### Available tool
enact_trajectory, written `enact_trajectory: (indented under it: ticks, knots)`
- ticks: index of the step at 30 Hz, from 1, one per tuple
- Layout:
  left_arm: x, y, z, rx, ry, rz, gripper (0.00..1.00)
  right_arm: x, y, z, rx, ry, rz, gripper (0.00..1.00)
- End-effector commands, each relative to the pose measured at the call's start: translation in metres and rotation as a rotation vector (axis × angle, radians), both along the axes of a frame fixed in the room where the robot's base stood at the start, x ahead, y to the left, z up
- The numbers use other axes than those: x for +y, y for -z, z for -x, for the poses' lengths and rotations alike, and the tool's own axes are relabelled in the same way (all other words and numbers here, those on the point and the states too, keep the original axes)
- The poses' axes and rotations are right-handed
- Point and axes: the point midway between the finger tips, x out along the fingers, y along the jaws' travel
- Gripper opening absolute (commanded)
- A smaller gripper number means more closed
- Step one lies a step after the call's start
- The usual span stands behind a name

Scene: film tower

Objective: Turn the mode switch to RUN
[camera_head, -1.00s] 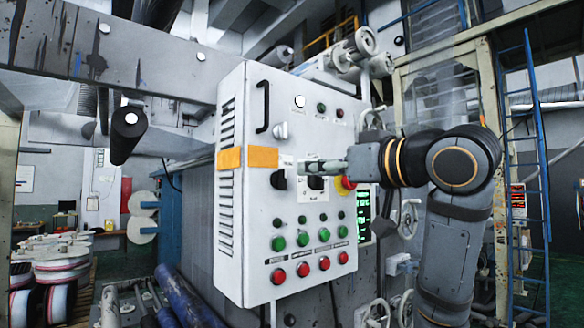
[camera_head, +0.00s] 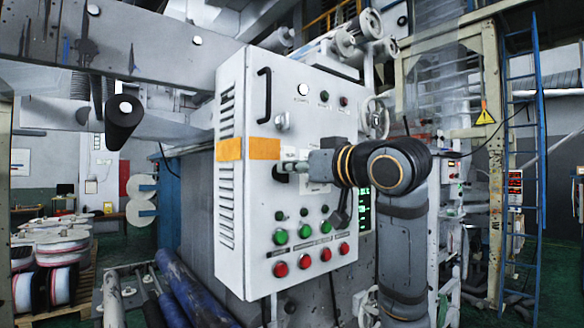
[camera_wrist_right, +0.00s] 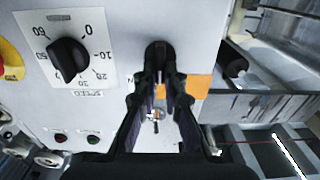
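The mode switch, a black knob (camera_head: 278,172), is on the light grey control panel's front, just below the orange stripe. It shows in the right wrist view (camera_wrist_right: 158,53) at the tips of my gripper. My right gripper (camera_head: 292,167) points left along the panel face at this knob. In the right wrist view its two fingertips (camera_wrist_right: 162,76) are close together at the knob, with a narrow gap between them. Whether they press on the knob is unclear. The switch's lettering and pointer are not readable. My left gripper is not in view.
The speed knob (camera_wrist_right: 68,60) on its white dial plate is beside the switch, largely behind my arm in the head view. Green buttons (camera_head: 303,231) and red buttons (camera_head: 304,261) are below. A door handle (camera_head: 264,95) stands out above. A blue ladder (camera_head: 523,180) stands at right.

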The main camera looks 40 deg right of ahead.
Motion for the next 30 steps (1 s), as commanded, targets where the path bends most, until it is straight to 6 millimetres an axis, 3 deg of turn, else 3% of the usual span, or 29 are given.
enact_trajectory:
  ticks: [6,14,30]
  knots:
    - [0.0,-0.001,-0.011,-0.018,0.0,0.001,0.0,0.0,-0.001,0.0,-0.001,0.0,-0.002,0.0]
    - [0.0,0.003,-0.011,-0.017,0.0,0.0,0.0,-0.001,0.0,0.0,0.004,0.0,-0.073,0.0]
    - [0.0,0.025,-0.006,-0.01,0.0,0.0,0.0,-0.005,0.003,0.0,0.036,-0.001,-0.502,0.0]
